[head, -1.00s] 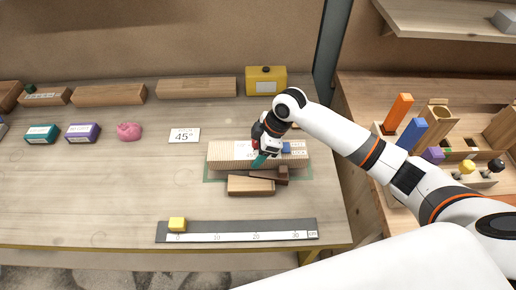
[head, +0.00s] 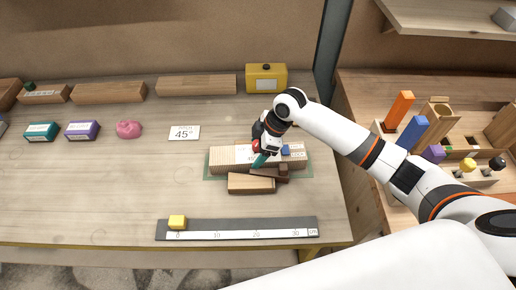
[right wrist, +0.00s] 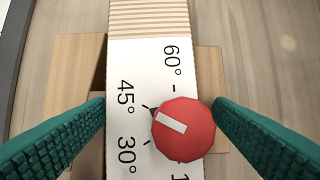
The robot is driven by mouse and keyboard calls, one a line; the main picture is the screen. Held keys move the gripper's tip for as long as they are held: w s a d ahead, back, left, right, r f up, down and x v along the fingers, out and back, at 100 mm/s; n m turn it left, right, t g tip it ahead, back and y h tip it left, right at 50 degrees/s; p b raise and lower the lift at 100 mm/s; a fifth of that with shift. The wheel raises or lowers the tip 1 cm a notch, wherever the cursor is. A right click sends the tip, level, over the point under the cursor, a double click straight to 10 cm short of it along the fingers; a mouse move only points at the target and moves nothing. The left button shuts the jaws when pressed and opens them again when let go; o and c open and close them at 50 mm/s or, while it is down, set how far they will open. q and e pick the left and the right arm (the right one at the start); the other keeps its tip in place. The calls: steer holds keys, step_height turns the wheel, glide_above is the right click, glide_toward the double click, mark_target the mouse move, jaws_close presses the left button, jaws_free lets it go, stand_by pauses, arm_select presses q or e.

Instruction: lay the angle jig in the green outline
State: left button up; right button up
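The angle jig (head: 230,158) is a long ribbed wooden block with a white angle scale, a red knob (right wrist: 183,130) and a blue part near its right end. It lies over the green outline (head: 207,172), whose left and front edges show around it. My right gripper (head: 261,158) is over the jig's middle. The knob pointer is near 45°. My left gripper is out of view.
A light wooden block (head: 251,184) and a dark brown piece (head: 282,173) sit against the jig's front side.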

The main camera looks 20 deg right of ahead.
steer(key=shift+s+a+f, duration=0.15)
steer(key=shift+s+f, duration=0.25)
steer(key=shift+s, duration=0.1)
steer(key=shift+w+r, duration=0.1)
steer(key=shift+r, duration=0.45)
steer(key=p+v, duration=1.1)
steer(key=v, duration=0.1)
steer(key=shift+r+p, duration=0.35)
steer(key=shift+r, duration=0.05)
steer(key=shift+w, duration=0.15)
